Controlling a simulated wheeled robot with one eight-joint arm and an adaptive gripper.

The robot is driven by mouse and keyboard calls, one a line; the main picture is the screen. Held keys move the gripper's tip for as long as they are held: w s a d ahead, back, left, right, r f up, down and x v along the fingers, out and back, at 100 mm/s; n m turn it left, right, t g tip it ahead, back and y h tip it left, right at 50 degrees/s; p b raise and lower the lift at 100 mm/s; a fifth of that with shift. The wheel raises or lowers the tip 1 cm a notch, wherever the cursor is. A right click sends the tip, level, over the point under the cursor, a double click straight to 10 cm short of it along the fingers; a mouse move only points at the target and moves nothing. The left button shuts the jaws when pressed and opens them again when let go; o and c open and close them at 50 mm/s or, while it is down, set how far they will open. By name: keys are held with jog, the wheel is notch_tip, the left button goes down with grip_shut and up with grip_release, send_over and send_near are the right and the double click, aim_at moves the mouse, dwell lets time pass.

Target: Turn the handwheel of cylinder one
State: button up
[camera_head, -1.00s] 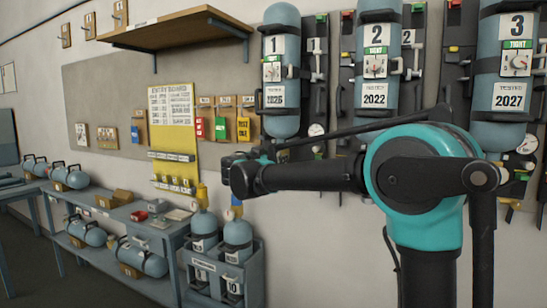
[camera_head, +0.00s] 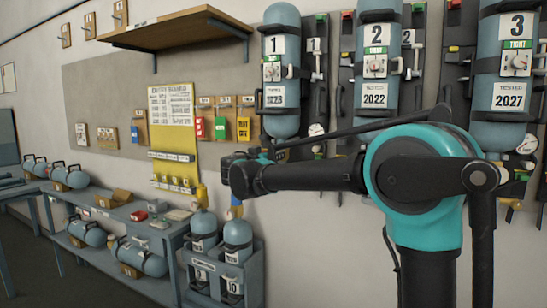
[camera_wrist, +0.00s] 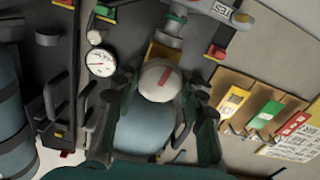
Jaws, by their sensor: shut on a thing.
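Cylinder one (camera_head: 280,105) is a blue-grey bottle with a white "1" label, upright on the wall. In the wrist view, which is turned over, its rounded end (camera_wrist: 150,128) fills the lower middle. A pale round handwheel (camera_wrist: 160,80) with a red mark sits just beyond that end. My gripper (camera_wrist: 160,88) has dark fingers on either side of the handwheel and is shut on it. In the head view my gripper (camera_head: 250,160) is at the lower left of cylinder one, and my arm hides the handwheel.
Cylinders two (camera_head: 376,65) and three (camera_head: 503,60) hang to the right. A pressure gauge (camera_wrist: 101,63) and dark hoses are close beside my gripper. Coloured tags (camera_head: 220,128) hang on the board at left. A bench (camera_head: 125,210) and a crate of cylinders (camera_head: 222,275) stand below.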

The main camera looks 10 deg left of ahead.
jog(key=shift+n, duration=0.9)
jog(key=o, duration=1.2)
jog(key=shift+c, duration=0.2)
jog(key=v, duration=1.2)
